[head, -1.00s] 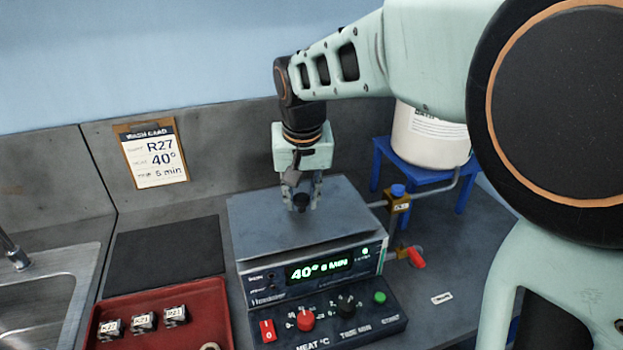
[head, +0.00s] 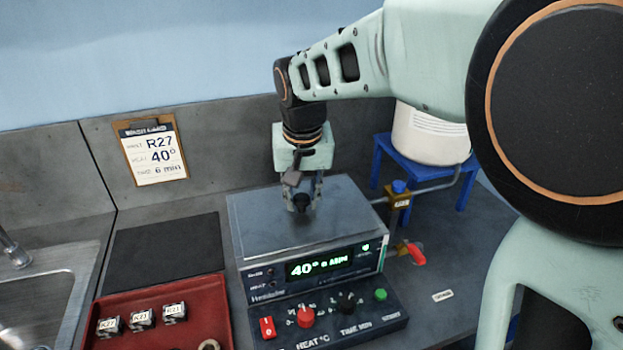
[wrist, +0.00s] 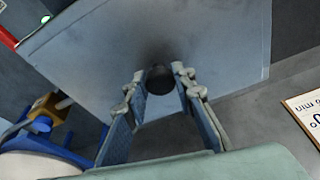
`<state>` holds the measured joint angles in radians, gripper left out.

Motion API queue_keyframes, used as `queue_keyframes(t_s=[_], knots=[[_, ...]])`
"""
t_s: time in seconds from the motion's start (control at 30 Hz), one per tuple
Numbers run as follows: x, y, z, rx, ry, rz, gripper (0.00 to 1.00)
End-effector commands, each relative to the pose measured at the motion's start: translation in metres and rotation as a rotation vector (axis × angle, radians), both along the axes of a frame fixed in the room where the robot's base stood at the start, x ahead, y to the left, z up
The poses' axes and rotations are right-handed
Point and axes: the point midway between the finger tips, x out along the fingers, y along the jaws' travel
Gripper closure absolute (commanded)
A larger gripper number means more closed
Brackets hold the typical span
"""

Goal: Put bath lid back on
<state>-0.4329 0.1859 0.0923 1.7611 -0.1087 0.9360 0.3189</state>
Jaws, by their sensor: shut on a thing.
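The bath (head: 258,278) is a box-shaped unit on the bench with a lit green display reading 40°. Its flat grey lid (head: 345,215) lies over the top and looks level, with no clear gap in the head view. A dark knob (head: 301,204) sits at the lid's middle. My gripper (head: 302,198) points down over the lid, shut on the knob. In the wrist view the two fingers (wrist: 158,84) are on either side of the black knob (wrist: 161,80), with the lid (wrist: 215,45) spread beyond it.
A red tray (head: 205,310) with several small labelled blocks stands at the front left, beside a dark mat (head: 165,257) and a sink (head: 40,290). A card (head: 153,158) hangs behind. A white tank (head: 425,138) on a blue stand (head: 385,155) and a red-handled tap (head: 416,254) are right.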

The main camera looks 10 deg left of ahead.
Motion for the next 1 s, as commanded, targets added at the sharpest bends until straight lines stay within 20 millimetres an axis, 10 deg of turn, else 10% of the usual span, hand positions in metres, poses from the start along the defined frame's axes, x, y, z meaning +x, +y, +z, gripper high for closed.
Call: queue_keyframes(t_s=[0.13, 0.17, 0.33, 1.0], knots=[[0.0004, 0.0002, -0.0013, 0.001, -0.002, 0.0, 1.0], [0.0004, 0.0002, -0.0013, 0.001, -0.002, 0.0, 0.75], [0.0003, 0.0001, -0.0012, 0.0, -0.001, 0.0, 0.56], [0.0, 0.0, -0.0009, 0.0, 0.0, 0.0, 0.38]])
